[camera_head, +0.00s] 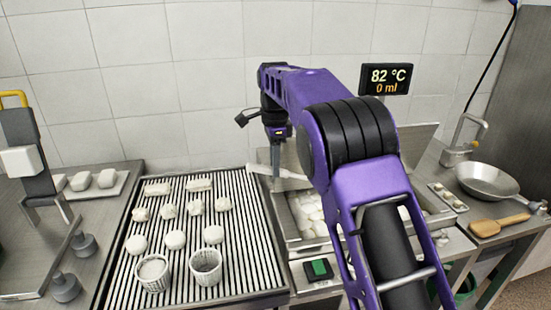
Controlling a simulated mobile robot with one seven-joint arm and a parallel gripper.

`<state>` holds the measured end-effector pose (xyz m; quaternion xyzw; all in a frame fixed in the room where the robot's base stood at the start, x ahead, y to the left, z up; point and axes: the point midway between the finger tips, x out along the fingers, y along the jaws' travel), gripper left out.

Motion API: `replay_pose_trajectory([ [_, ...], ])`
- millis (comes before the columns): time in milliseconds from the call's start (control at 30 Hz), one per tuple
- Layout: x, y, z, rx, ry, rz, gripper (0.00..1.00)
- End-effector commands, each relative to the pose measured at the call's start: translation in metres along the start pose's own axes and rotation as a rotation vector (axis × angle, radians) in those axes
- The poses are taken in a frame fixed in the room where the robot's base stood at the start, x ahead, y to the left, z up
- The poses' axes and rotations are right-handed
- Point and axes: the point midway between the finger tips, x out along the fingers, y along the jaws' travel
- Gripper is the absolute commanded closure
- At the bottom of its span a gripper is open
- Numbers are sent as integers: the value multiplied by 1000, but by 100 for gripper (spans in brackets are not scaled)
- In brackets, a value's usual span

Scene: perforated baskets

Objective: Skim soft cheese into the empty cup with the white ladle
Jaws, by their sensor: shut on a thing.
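My gripper (276,163) points down above the left end of the steel vat and is shut on the white ladle (291,174). The ladle's pale handle lies roughly level across the fingers; its bowl cannot be made out, and my purple arm hides part of that area. White soft cheese lumps (308,212) lie in the vat, below and right of the gripper. Two perforated cups stand at the front of the slatted drain rack. The right cup (206,268) looks empty; the left cup (153,274) holds white cheese.
The drain rack (250,262) carries several white cheeses behind the cups. The vat (290,243) has a raised lid behind it. A display (386,79) reads 82 °C and 0 ml. A pan (487,181) and wooden paddle (498,225) lie right. Weights (66,287) stand left.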

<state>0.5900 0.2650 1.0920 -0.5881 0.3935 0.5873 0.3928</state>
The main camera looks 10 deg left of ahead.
Motion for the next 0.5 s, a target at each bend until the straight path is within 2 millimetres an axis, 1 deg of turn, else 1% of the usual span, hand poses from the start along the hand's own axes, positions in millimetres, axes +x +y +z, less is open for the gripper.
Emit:
replay_pose_trajectory([
  [100,13,0,0,-1,0,2,100],
  [500,53,0,0,-2,0,1,100],
])
